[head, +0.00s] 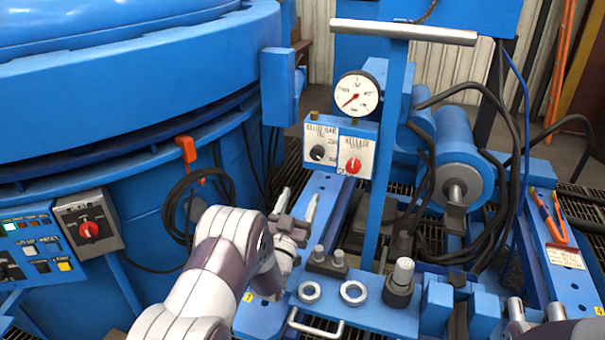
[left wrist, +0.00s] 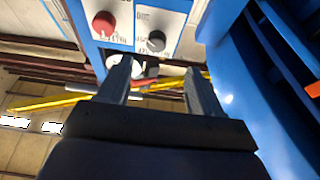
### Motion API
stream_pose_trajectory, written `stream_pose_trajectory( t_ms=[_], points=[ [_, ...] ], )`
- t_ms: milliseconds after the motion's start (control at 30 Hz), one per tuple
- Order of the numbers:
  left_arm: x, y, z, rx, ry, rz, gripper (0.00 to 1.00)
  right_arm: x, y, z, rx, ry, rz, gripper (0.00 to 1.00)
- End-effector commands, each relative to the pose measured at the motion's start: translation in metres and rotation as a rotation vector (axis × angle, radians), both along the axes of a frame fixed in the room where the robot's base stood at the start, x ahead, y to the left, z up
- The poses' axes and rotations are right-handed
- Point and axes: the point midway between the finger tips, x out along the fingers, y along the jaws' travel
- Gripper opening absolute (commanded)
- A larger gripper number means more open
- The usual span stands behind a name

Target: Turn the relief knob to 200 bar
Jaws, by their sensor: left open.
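The relief knob (head: 317,153) is a black knob on the left white plate of the small panel under the gauge. Its scale is too small to read. It also shows in the left wrist view (left wrist: 156,41), where the panel appears upside down. A red knob (head: 353,165) sits on the plate beside it and shows at the upper left in the left wrist view (left wrist: 103,24). My left gripper (head: 298,204) is open and empty, below and in front of the panel, apart from both knobs. Its fingers (left wrist: 158,80) point toward the panel. My right gripper is out of view.
A round gauge (head: 357,93) with a red needle stands above the panel. A blue post (head: 388,150) with a steel crossbar rises right of it. The blue furnace (head: 130,90) fills the left. A block with steel rings (head: 353,292) lies right of my left arm.

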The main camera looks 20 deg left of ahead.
Motion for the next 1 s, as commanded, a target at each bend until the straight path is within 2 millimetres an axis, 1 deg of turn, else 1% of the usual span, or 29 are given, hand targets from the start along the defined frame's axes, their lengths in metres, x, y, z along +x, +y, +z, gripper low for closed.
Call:
stream_pose_trajectory(
  t_ms=[67, 167, 400, 500, 600, 733, 933, 967, 1000],
  points=[
    [0.004, 0.0, 0.003, 0.0, -0.022, -0.001, 0.65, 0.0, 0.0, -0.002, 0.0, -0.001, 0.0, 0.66],
    [0.021, 0.0, 0.012, 0.0, -0.025, -0.001, 0.65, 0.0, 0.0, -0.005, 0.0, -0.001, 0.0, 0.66],
    [0.078, -0.002, 0.034, 0.001, -0.023, 0.001, 0.65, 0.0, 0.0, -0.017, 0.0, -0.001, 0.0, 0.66],
    [0.097, -0.003, 0.042, 0.0, -0.021, 0.0, 0.65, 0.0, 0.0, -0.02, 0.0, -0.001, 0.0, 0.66],
    [0.109, -0.003, 0.047, 0.0, -0.02, 0.0, 0.65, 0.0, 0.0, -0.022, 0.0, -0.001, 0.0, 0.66],
    [0.115, -0.004, 0.051, -0.001, -0.019, 0.0, 0.65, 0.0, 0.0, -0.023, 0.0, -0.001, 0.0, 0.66],
    [0.116, -0.003, 0.052, 0.0, -0.019, 0.0, 0.65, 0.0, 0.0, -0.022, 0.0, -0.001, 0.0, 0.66],
    [0.116, -0.004, 0.052, 0.0, -0.019, 0.0, 0.62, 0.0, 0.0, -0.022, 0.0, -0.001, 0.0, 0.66],
    [0.116, -0.003, 0.052, 0.0, -0.019, 0.0, 0.49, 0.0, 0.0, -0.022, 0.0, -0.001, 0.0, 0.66]
  ],
)
